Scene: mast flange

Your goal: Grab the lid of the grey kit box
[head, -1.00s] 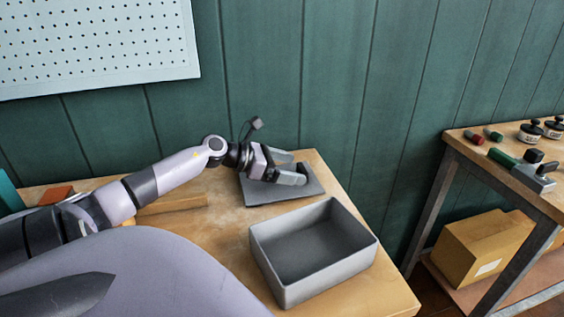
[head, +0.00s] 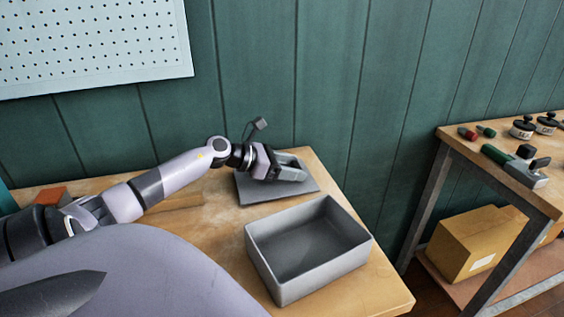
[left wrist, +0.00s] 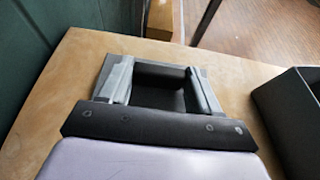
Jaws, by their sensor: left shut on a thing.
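The grey lid (head: 255,192) lies flat on the wooden bench, behind the open grey kit box (head: 312,262). My left gripper (head: 288,167) is low over the lid and shut on its handle, which the fingers mostly hide in the head view. In the left wrist view, the lid (left wrist: 150,66) shows around and between the two fingers. The box is empty, and its near wall (left wrist: 285,120) shows at the right of the wrist view. My right gripper is not in view.
The bench (head: 205,230) has a reddish block (head: 52,195) at its left. A second table (head: 455,140) at right holds jars and tools, with a cardboard box (head: 475,245) below. A green panelled wall stands close behind the lid.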

